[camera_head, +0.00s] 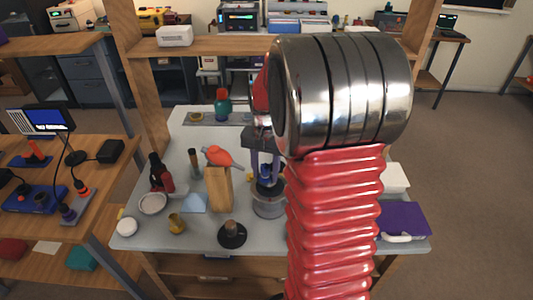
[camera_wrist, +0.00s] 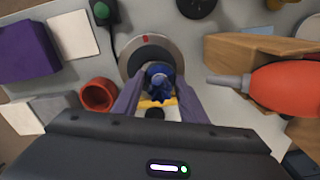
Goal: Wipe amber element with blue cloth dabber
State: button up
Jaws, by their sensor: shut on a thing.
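My gripper (camera_wrist: 158,92) is shut on the blue cloth dabber (camera_wrist: 160,73), whose bunched blue head shows between the two purple-grey fingers. In the head view my gripper (camera_head: 265,163) points down, and the dabber (camera_head: 267,181) is just over a round grey stand (camera_head: 268,208). The stand also shows in the wrist view (camera_wrist: 133,62); I cannot tell whether the dabber touches it. A yellow-amber piece (camera_wrist: 157,103) shows between the fingers by the dabber, mostly hidden; I cannot tell whether it is the amber element.
An orange blower (camera_head: 220,156) lies on a wooden block (camera_head: 219,190) close to the left of my gripper. A black round piece (camera_head: 232,235) and a brass cup (camera_head: 177,223) stand nearer.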

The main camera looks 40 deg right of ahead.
jog(key=shift+s+a, duration=0.25)
jog(key=shift+s, duration=0.05)
jog(key=shift+s+d, duration=0.4)
jog(key=shift+s, duration=0.2)
jog(key=shift+d+f, duration=0.1)
jog(key=shift+d, duration=0.15)
jog(key=shift+w+d, duration=0.1)
jog(key=shift+d, duration=0.15)
jog(key=shift+w+d, duration=0.15)
jog(key=shift+w, duration=0.35)
jog(key=shift+w+a, duration=0.2)
jog(key=shift+a, duration=0.2)
jog(key=shift+s+a, duration=0.2)
jog(key=shift+a, duration=0.35)
jog(key=shift+s, duration=0.35)
jog(key=shift+s+d, duration=0.2)
jog(key=shift+s, duration=0.05)
notch_tip(320, 180, up, 3)
jog(key=shift+d+r, duration=0.1)
jog(key=shift+d, duration=0.05)
jog(key=shift+r, duration=2.5)
